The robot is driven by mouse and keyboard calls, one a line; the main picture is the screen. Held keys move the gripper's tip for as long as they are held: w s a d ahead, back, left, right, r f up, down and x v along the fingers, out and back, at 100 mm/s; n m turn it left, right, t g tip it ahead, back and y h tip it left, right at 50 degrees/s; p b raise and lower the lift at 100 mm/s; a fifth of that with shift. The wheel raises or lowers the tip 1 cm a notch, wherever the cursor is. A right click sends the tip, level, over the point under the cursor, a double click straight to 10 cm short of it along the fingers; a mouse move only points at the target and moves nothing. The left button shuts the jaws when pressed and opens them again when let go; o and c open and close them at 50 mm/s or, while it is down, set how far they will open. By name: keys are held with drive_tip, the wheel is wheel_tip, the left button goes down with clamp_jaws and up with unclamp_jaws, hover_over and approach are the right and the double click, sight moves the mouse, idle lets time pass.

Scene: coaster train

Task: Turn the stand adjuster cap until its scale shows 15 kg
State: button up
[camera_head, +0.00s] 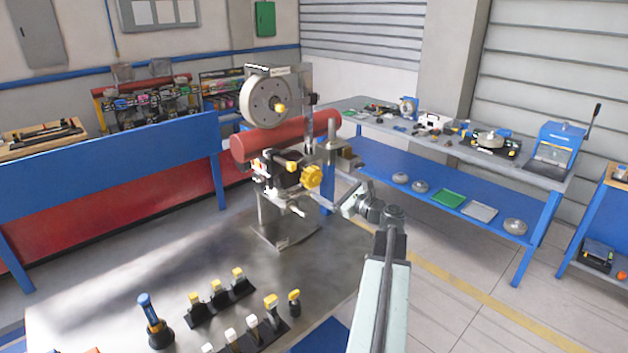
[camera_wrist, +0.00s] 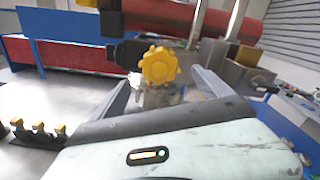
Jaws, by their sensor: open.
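The stand (camera_head: 285,230) rises from the metal bench and bears a red cylinder (camera_head: 285,137) and a grey wheel (camera_head: 262,103). A yellow lobed knob, which looks like the adjuster cap (camera_head: 312,177), sits on its right side; it also shows in the wrist view (camera_wrist: 158,66). I cannot read any scale on it. My gripper (camera_head: 322,198) is open and empty, close to the cap. In the wrist view my two fingers (camera_wrist: 165,88) stand left and right of the cap, below it in the picture. I see no contact.
Several yellow-topped tools (camera_head: 220,290) and a blue-handled tool (camera_head: 150,318) stand on the front metal bench (camera_head: 95,300). A grey-topped blue bench (camera_head: 450,150) with devices is at the right. A blue and red bench (camera_head: 100,180) is at the left. The floor between is clear.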

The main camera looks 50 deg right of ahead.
sight(316, 180)
drive_tip(key=w, duration=0.7)
drive_tip(key=shift+w+d, duration=0.25)
drive_tip(key=shift+w, duration=0.1)
drive_tip(key=c, duration=1.4)
